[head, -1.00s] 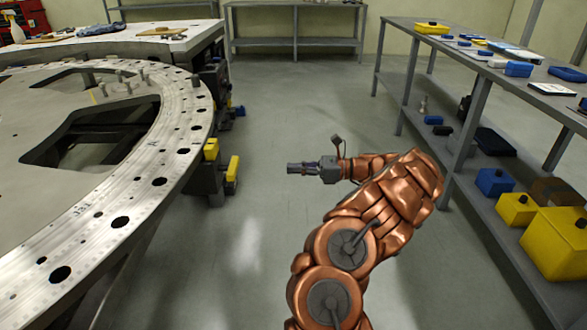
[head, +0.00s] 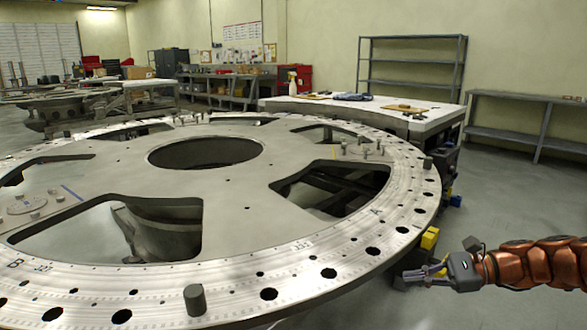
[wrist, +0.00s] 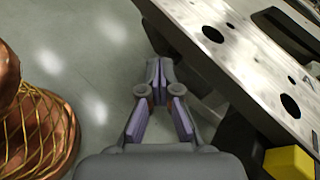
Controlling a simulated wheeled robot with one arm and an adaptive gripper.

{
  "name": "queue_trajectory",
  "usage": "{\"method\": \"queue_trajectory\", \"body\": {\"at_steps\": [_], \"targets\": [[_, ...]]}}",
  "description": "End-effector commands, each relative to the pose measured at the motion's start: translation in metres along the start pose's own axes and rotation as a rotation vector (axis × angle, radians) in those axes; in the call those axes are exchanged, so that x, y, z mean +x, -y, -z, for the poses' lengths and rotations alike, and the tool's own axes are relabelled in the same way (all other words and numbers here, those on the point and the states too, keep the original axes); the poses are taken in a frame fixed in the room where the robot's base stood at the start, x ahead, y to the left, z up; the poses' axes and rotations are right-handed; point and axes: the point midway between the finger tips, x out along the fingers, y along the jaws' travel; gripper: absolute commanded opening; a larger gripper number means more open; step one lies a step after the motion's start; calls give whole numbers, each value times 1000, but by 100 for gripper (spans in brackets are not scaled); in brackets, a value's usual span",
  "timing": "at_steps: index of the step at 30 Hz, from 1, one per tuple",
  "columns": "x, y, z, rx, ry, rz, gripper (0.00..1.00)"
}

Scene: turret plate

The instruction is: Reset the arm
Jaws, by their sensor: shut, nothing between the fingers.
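My gripper (head: 424,275) is at the right of the head view, at the end of my copper arm. It points left toward the rim of the large round turret plate (head: 240,270). In the wrist view my gripper (wrist: 158,75) has its fingertips together with nothing between them. The plate's edge (wrist: 215,60) runs along the upper right there, beside the fingers and apart from them as far as I can tell. A short grey peg (head: 195,300) stands on the near rim of the plate.
A yellow block (head: 430,238) sits below the plate's rim near my gripper; a yellow block (wrist: 290,163) also shows in the wrist view. A white-topped table (head: 370,110) and an empty shelf rack (head: 411,65) stand behind. Open floor (head: 500,190) lies to the right.

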Motion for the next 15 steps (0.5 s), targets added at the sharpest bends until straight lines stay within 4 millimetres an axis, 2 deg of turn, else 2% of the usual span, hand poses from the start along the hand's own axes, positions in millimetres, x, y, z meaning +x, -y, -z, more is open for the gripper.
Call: {"method": "queue_trajectory", "body": {"at_steps": [1,6,10,15], "targets": [[20,-10,-14,-46,-17,-61,0],[71,-51,-42,-201,-86,-256,0],[98,-88,-56,-322,-144,-402,0],[119,-140,-67,-480,-217,-592,0]]}}
